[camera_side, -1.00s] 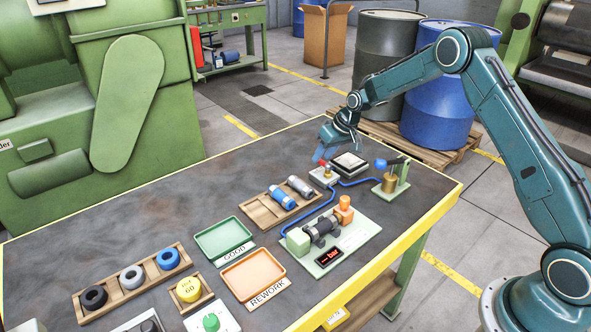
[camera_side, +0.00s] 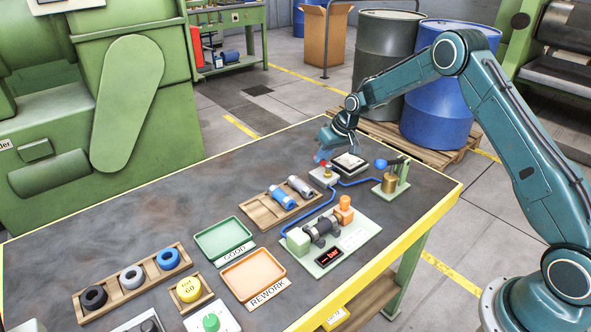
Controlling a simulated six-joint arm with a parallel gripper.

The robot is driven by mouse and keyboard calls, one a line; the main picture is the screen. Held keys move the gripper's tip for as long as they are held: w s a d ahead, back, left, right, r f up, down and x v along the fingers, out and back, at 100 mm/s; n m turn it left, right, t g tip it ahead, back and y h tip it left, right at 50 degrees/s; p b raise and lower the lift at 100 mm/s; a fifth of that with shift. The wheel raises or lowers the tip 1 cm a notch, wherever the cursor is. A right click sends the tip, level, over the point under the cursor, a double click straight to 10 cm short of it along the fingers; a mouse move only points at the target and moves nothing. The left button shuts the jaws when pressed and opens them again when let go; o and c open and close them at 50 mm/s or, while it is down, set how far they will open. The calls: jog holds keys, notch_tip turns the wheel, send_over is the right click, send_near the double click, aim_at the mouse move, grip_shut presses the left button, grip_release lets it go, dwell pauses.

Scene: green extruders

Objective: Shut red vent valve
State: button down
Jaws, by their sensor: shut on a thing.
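A green stand with a brass cylinder (camera_side: 390,183) is farther right. The blue hose (camera_side: 331,197) runs to a pale green test fixture (camera_side: 330,241). A wooden rack (camera_side: 262,213) holds two cylinders.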

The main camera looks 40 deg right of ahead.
jog(key=shift+m, duration=0.4)
jog(key=m+h, duration=0.1)
jog(key=d+m, duration=0.1)
jog(key=m, duration=0.1)
jog(key=shift+s+h, duration=0.2)
jog(key=shift+h, duration=0.2)
jog(key=m, duration=0.1)
jog(key=m+h, duration=0.1)
jog(key=m, duration=0.1)
jog(key=m+h, duration=0.1)
jog(key=m, duration=0.1)
jog(key=shift+s+d, duration=0.35)
jog(key=m, duration=0.1)
jog(key=m+h, duration=0.1)
jog(key=m, duration=0.1)
jog(key=s+m, duration=0.1)
jog(key=shift+d+g+h, duration=0.25)
jog(key=shift+g+h, duration=0.05)
jog(key=shift+g, duration=0.1)
jog(key=m, duration=0.2)
jog(key=s+m+g+h, duration=0.1)
jog(key=m, duration=0.2)
jog(key=shift+s+g, duration=0.1)
jog(key=shift+g, duration=0.2)
jog(key=c, duration=1.4)
grip_release()
